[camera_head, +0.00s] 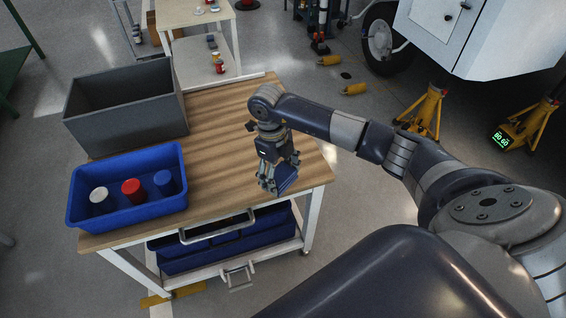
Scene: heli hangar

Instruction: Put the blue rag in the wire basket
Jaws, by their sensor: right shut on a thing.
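My right gripper (278,186) reaches over the right front part of the wooden-topped cart and points down. It is shut on a blue piece, which looks like the blue rag (287,177). The rag shows as a small, slanted patch at the fingers, partly hidden by them. Whether it touches the cart top I cannot tell. I cannot make out a wire basket in this view. My left gripper is not in view.
The cart top (225,128) holds a grey open bin (125,112) at the back left and a blue tray (130,216) with a white, a red and a blue item at the front left. Its middle is clear. Blue crates (222,245) sit on the lower shelf.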

